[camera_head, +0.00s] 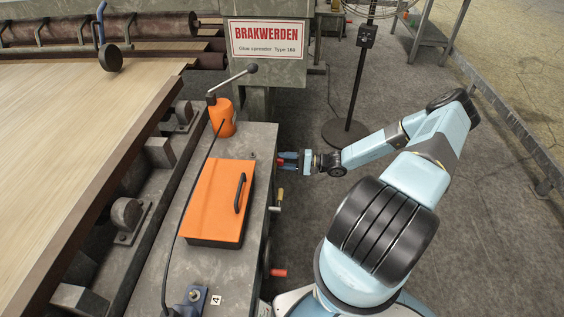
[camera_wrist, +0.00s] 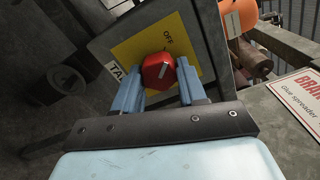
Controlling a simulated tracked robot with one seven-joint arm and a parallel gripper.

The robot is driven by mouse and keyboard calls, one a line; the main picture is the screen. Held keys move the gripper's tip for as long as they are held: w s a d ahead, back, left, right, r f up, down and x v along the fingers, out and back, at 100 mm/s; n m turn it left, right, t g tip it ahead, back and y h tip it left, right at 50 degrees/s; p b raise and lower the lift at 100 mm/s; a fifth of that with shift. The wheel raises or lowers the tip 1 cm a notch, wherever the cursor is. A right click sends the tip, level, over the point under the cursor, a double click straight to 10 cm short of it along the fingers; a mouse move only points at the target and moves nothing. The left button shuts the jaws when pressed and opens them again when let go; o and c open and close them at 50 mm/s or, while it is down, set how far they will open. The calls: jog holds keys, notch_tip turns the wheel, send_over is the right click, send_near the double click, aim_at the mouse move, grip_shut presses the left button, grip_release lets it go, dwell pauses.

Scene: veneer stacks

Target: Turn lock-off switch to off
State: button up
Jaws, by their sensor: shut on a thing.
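The lock-off switch is a red knob (camera_wrist: 157,72) on a yellow plate (camera_wrist: 130,47) in the wrist view. The word OFF shows on the plate above the knob, and a partly hidden label lies to its left. My gripper (camera_wrist: 158,76) has one blue finger on each side of the knob and is shut on it. In the head view my gripper (camera_head: 291,160) reaches left to the side of the grey machine cabinet (camera_head: 264,142). There the knob is mostly hidden by the fingers. I cannot tell which way the knob points.
An orange lid with a black handle (camera_head: 214,205) and an orange canister (camera_head: 222,118) sit on the cabinet top. A brass-coloured handle (camera_head: 280,196) and a red handle (camera_head: 277,272) stick out below my gripper. A black post (camera_head: 352,100) stands behind my arm.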

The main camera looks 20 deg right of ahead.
jog(key=shift+w+n, duration=0.1)
jog(key=shift+n, duration=0.2)
dwell(0.4)
jog(key=o, duration=1.1)
jog(key=shift+c, duration=0.2)
jog(key=v, duration=1.3)
jog(key=shift+s+d, duration=0.2)
jog(key=shift+d, duration=0.15)
